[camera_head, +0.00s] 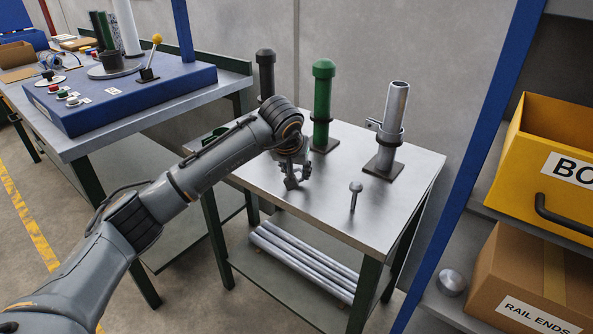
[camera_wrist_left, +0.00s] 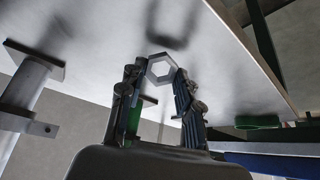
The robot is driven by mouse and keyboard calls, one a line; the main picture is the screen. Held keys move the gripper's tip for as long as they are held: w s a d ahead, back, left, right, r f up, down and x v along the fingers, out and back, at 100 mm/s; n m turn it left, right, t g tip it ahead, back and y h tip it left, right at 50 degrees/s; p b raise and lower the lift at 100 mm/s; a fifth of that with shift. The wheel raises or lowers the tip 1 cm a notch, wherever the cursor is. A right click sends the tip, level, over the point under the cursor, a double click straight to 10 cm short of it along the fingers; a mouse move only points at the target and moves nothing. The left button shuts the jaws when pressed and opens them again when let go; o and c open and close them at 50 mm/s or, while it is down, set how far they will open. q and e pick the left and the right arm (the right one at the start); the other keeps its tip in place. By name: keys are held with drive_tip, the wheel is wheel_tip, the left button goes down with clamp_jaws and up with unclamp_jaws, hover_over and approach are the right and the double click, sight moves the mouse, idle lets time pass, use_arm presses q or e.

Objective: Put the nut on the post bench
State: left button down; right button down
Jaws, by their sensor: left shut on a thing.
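The post bench (camera_head: 325,218) is a metal-topped table with dark green legs. My left gripper (camera_head: 291,178) is over the left part of its top. In the left wrist view, the gripper (camera_wrist_left: 159,78) is shut on a grey hexagonal nut (camera_wrist_left: 150,70), held between the fingertips with its hole showing. A shadow falls on the bench top (camera_wrist_left: 110,45) apart from the fingers, so the nut seems to be held above it. In the head view the nut is too small to make out. My right gripper is not in view.
A black post (camera_head: 266,75), a green post (camera_head: 322,105) and a grey steel post (camera_head: 390,125) with a clamp stand along the back. A bolt (camera_head: 355,195) stands near the bench's middle right. Rails (camera_head: 305,262) lie on the lower shelf. The front left top is clear.

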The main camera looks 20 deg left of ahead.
use_arm(q)
drive_tip(key=c, duration=0.9)
unclamp_jaws()
drive_tip(key=shift+f, duration=0.1)
drive_tip(key=shift+c, duration=0.2)
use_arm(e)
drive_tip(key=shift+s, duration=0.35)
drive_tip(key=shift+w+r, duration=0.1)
use_arm(q)
drive_tip(key=shift+r, duration=0.2)
drive_tip(key=v, duration=1.2)
drive_tip(key=shift+p, duration=0.45)
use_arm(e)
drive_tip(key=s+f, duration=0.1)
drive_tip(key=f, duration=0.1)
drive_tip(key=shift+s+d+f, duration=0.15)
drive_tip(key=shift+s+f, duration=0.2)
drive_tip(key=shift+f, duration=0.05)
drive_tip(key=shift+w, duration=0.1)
